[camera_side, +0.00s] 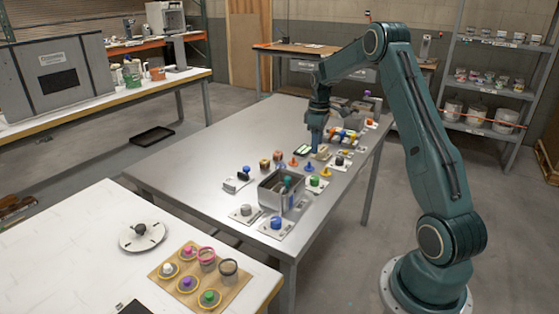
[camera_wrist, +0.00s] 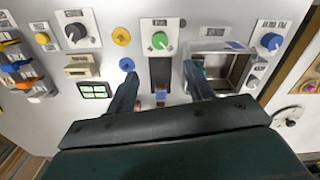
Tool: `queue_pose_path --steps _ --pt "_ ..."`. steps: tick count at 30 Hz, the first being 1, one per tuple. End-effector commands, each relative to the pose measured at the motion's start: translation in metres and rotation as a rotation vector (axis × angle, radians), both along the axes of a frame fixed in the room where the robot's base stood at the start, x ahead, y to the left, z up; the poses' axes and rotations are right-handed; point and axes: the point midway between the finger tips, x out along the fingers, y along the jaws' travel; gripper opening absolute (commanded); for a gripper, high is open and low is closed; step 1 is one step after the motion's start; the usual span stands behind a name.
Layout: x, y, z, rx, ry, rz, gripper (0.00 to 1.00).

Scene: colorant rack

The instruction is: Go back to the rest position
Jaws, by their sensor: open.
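My gripper (camera_side: 313,147) hangs pointing down above the metal table (camera_side: 215,150), over its row of small parts, with my arm bent high over the table's right side. In the wrist view my gripper (camera_wrist: 160,75) has its two dark fingers spread wide apart. I see nothing held between them. Below the gap lie a dark slot-like strip and a small blue piece (camera_wrist: 160,96). A green knob (camera_wrist: 160,40) on a white plate is just beyond the fingertips. How high the fingertips are above the table is hard to tell.
A grey open box (camera_side: 283,190) stands near the table's front end, among knobs on plates, including a blue knob (camera_side: 277,222). A white side table (camera_side: 90,250) carries a wooden board (camera_side: 195,298) with coloured knobs. The metal table's left half is mostly clear.

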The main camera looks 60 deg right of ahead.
Motion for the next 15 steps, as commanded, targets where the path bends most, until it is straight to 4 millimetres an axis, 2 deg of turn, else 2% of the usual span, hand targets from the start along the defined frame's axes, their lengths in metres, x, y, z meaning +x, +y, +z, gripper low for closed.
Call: queue_pose_path --steps 11,15 --pt "0.0001 0.0005 0.0019 0.0 0.0 0.0 0.52" --pt "0.0014 0.0062 0.0085 -0.005 -0.006 -0.001 0.52"
